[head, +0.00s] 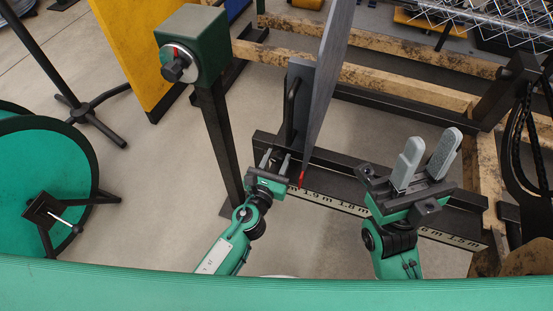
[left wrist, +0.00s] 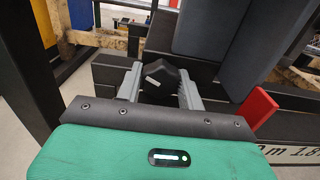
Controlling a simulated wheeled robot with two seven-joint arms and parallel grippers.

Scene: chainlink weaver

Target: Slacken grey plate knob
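The tall grey plate (head: 328,85) stands upright on a black rail with a length scale (head: 335,200) along its front edge. A red pointer (head: 301,178) sits at its foot, near the 1.9 m mark. A black knob (left wrist: 160,82) with a pale mark on its face shows low beside the plate in the left wrist view. My left gripper (head: 274,160) points at it, with its fingers apart on either side of the knob; whether they touch it I cannot tell. My right gripper (head: 425,160) is open and empty, right of the plate.
A green box (head: 195,45) with a black dial stands on a dark post left of my left arm. Wooden beams (head: 400,80) and wire mesh (head: 490,20) lie behind. A green reel (head: 45,175) stands at the left.

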